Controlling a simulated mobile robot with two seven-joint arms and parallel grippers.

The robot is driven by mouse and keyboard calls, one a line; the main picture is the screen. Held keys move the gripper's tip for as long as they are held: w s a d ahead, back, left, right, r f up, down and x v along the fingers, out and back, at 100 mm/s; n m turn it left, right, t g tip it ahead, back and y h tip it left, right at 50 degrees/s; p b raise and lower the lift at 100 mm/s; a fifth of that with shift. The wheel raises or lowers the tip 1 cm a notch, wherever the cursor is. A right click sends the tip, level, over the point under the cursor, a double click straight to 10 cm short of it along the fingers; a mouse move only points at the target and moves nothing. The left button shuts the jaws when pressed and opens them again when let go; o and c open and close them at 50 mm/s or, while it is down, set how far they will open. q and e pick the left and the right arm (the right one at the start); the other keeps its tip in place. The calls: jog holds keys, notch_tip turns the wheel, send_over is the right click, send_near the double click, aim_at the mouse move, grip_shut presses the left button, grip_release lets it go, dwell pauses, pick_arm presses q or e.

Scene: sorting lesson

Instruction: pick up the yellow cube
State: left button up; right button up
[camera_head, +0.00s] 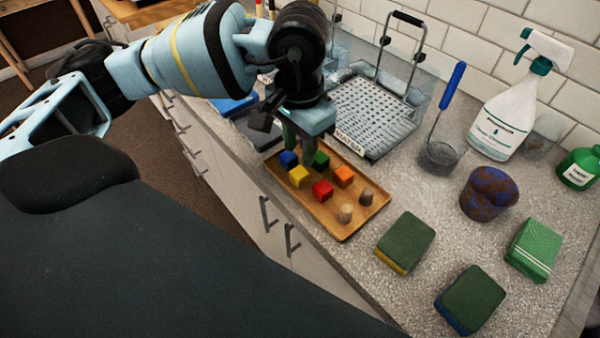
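The yellow cube (299,176) sits on a wooden tray (343,231) on the counter, between a blue cube (288,160) and a red cube (322,191). A green cube (320,160) and an orange cube (343,176) are on the same tray. My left gripper (300,153) points down over the tray's far left part, just behind the yellow cube in the picture. Its dark fingers look apart with nothing seen between them. Their exact height above the cubes is hard to tell. My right gripper is out of view.
Two small cylinders (346,213) stand on the tray's near right part. A dish rack (372,118) is behind the tray. Sponges (406,240), a brown-blue cup (488,192) and a spray bottle (507,115) stand to the right. The counter's front edge runs close along the tray's left side.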

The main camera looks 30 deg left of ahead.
aim_at(301, 170)
pick_arm(q)
jog(key=shift+f, duration=0.65)
jog(key=shift+w+f, duration=0.1)
jog(key=shift+f, duration=0.25)
jog(key=f, duration=0.2)
jog(key=f+p, duration=0.1)
jog(key=shift+w+f, duration=0.2)
jog(key=shift+w, duration=0.05)
jog(key=shift+f, duration=0.55)
jog(key=c, duration=0.6)
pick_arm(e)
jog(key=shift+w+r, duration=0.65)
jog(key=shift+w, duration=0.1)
